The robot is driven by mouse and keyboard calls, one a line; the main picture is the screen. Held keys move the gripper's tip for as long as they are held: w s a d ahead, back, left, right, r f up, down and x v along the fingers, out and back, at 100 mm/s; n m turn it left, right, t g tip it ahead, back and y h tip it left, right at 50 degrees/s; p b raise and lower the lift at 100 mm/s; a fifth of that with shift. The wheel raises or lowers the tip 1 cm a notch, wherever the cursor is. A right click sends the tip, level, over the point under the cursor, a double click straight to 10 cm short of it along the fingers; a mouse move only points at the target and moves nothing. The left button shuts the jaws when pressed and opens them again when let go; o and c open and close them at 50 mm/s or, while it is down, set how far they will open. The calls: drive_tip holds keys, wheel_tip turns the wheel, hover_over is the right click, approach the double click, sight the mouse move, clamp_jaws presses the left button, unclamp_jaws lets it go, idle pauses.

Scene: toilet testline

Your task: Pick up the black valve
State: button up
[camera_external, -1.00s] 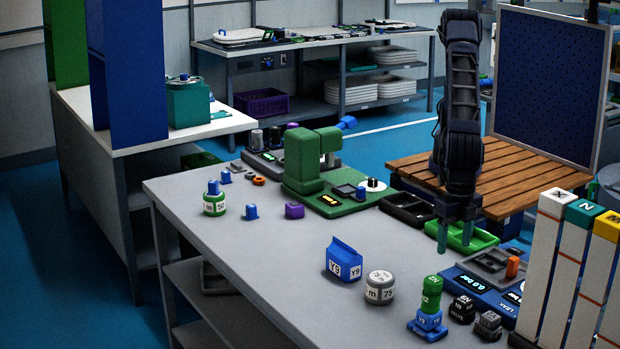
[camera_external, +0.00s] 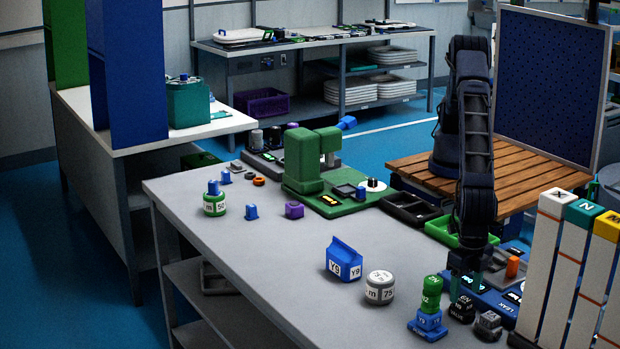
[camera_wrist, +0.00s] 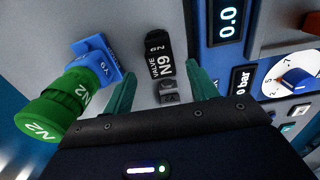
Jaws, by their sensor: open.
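The black valve (camera_wrist: 153,45), labelled VALVE N9, lies in the wrist view ahead of and between the two green fingertips. In the external view the black valve (camera_external: 462,308) stands on the table beside a green-on-blue stack. My gripper (camera_wrist: 163,88) is open, with its fingers apart on either side of the valve's near end; I cannot tell whether they touch it. In the external view my gripper (camera_external: 465,283) is low over the table, close above or behind the valve, and its fingers are partly lost in shadow.
The green N2 piece (camera_wrist: 50,115) on the blue Y9 piece (camera_wrist: 95,62) stands close left. A blue panel (camera_wrist: 240,50) with displays is close right. Another dark piece (camera_external: 488,326) is beside the valve.

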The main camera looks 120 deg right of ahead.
sight(464, 299)
wheel_tip(464, 299, down, 5)
drive_tip(key=shift+s+r, duration=0.1)
drive_tip(key=shift+r, duration=0.1)
drive_tip(key=c, duration=1.1)
drive_tip(key=shift+c, duration=0.2)
